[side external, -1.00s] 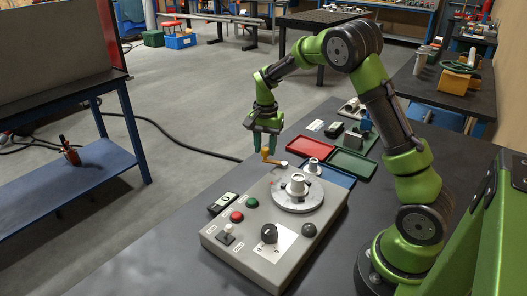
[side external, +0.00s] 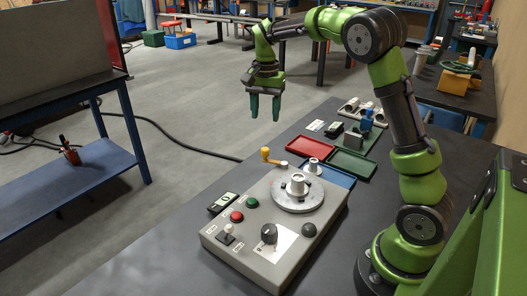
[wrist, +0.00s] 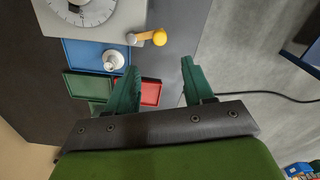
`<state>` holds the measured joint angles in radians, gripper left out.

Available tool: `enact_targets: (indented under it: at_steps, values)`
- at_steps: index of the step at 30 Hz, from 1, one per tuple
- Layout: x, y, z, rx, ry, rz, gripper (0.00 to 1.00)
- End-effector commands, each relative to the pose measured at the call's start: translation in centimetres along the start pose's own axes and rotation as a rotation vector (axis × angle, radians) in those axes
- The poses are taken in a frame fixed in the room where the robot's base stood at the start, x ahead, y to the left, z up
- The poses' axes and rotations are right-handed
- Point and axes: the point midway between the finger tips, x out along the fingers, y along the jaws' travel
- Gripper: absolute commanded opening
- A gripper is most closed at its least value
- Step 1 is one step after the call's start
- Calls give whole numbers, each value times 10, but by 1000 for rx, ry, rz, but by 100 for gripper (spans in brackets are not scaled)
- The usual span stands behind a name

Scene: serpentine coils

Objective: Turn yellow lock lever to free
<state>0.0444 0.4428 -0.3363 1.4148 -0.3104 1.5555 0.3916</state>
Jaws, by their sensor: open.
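The yellow lock lever (side external: 266,154) is at the far edge of the grey control box (side external: 262,262). Its yellow knob stands at the left end of the lever, and the arm runs right to a pale pivot. In the wrist view the yellow knob (wrist: 159,37) shows beyond my fingertips, just off the box corner. My gripper (side external: 265,117) is open and empty, well above and behind the lever, with its green fingers pointing down. In the wrist view its two fingers (wrist: 160,64) stand wide apart, and nothing is between them.
Small parts stand near the green tray. Space above the lever is clear.

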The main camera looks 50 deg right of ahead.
Motion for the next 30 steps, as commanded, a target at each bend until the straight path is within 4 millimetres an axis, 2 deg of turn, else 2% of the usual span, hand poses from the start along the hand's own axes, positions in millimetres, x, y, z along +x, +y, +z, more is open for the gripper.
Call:
enact_targets:
  at_steps: [3,6,12,23,26,30]
  values:
    - [-25,0,-1,0,3,-3,52]
    - [-39,0,-1,0,3,-2,52]
    - [-52,0,0,1,1,0,52]
    - [-52,-1,-2,-16,9,-3,52]
    - [-40,-1,-4,-76,21,-8,52]
    - [-31,11,17,-221,21,-70,52]
